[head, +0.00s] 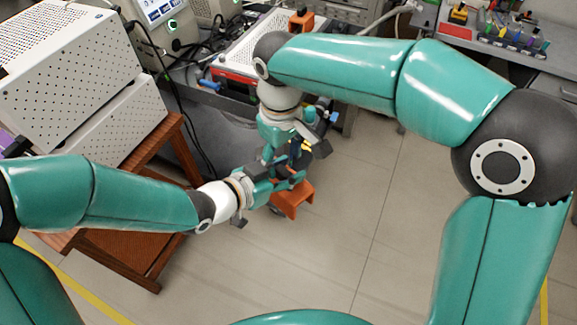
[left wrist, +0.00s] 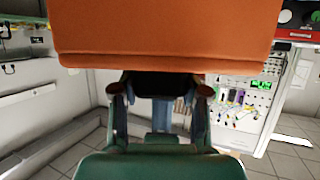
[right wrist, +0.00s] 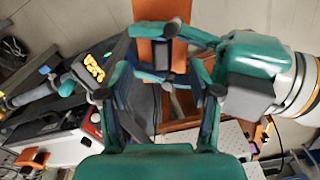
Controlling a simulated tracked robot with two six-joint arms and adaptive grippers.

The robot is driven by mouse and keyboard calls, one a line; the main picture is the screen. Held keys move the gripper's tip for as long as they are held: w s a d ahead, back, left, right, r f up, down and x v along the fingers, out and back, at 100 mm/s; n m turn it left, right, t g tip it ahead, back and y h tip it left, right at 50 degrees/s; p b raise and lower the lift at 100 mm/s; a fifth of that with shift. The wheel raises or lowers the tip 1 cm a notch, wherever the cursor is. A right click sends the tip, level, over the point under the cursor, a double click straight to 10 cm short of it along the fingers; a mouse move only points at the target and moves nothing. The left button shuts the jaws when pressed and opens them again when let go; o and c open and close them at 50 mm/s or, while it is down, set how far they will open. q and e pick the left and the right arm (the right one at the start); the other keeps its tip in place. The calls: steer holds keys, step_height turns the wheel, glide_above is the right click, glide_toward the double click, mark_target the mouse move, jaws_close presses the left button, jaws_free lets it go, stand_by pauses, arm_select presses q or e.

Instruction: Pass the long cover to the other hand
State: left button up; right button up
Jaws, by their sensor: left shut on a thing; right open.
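The long cover (head: 293,201) is an orange, bent piece held above the floor near the middle of the head view. It fills the top of the left wrist view (left wrist: 165,30) and shows at the top of the right wrist view (right wrist: 146,52). My left gripper (head: 284,178) is shut on the cover; its fingers show under the cover in the left wrist view (left wrist: 160,88). My right gripper (head: 300,150) is open, pointing down close above the left gripper. Its spread fingers show in the right wrist view (right wrist: 165,92). Whether they touch the cover is hidden.
A second orange piece (head: 301,21) stands on the bench equipment at the back. A brown wooden table (head: 135,250) with white perforated boxes (head: 60,70) is on the left. A grey bench with tools (head: 500,40) is at the back right. The floor (head: 400,210) on the right is clear.

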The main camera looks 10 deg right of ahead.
steer(key=shift+o, duration=0.9)
step_height(320, 180, up, 5)
steer(key=shift+a+f, duration=0.1)
steer(key=d+f+m+g+h, duration=0.1)
steer(key=d+f+m+g, duration=0.1)
steer(key=d+f, duration=0.55)
steer(key=d+f+m+g+h, duration=0.15)
steer(key=d+f, duration=0.35)
steer(key=d, duration=0.5)
steer(key=s+a+f+m+t+y, duration=0.1)
steer(key=s+a+f+y, duration=0.25)
steer(key=f, duration=0.55)
steer(key=s+a+f+m+y, duration=0.1)
steer(key=s+a+f+y, duration=0.15)
steer(key=a+f, duration=0.45)
steer(key=s+f+m+t, duration=0.3)
steer(key=s+f+m, duration=0.1)
steer(key=s+f, duration=0.6)
steer(key=shift+d+y, duration=0.1)
steer(key=shift+y, duration=0.15)
